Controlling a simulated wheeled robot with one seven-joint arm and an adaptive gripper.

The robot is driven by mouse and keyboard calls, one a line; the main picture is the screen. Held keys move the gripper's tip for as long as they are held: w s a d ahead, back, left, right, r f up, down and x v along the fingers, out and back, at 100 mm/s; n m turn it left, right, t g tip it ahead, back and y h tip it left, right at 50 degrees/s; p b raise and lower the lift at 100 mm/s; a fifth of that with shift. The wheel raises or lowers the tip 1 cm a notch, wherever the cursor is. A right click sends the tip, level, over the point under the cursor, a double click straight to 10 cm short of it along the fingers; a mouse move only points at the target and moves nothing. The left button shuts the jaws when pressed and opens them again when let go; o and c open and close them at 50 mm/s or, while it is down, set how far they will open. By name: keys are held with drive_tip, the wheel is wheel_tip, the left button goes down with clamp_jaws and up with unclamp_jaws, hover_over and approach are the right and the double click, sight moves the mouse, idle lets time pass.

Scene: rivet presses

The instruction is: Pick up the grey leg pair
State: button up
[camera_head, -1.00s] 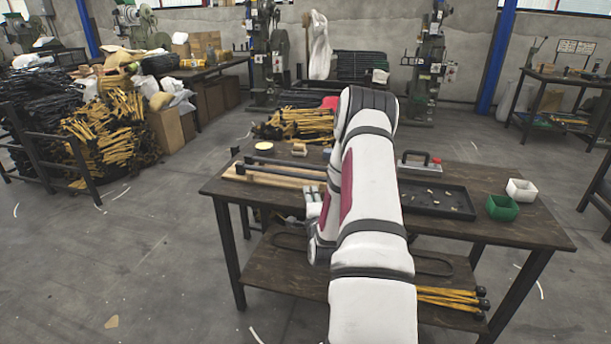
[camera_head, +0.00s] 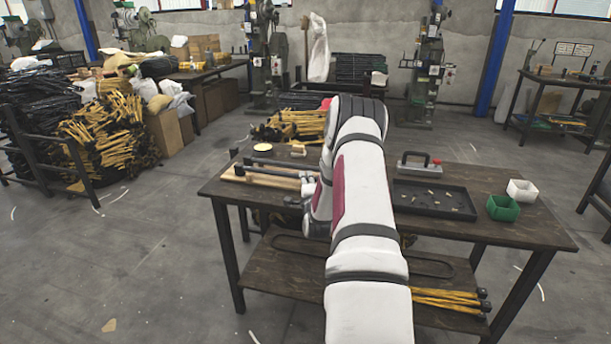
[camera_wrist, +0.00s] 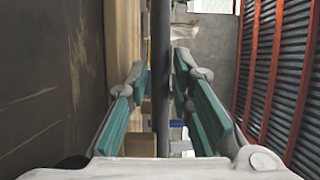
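A slim dark grey bar, seemingly part of the grey leg pair (camera_head: 277,169), lies by the light wooden strips at the table's left end. In the wrist view a dark grey bar (camera_wrist: 161,75) runs lengthwise between the teal finger pads of my gripper (camera_wrist: 161,82). The fingers stand on both sides of it, with a narrow gap showing on each side, so my gripper looks open. In the head view my arm hides most of the gripper and the right end of the bar. I cannot make out the pair's second leg clearly.
Wooden strips (camera_head: 262,180) lie along the bar. A black tray (camera_head: 434,200) with small parts, a handled tool (camera_head: 418,165), a green bin (camera_head: 502,208) and a white bin (camera_head: 521,190) occupy the table's right side. A yellow disc (camera_head: 262,147) lies at the back left.

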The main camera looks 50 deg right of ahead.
clamp_jaws()
drive_tip(key=shift+r, duration=0.2)
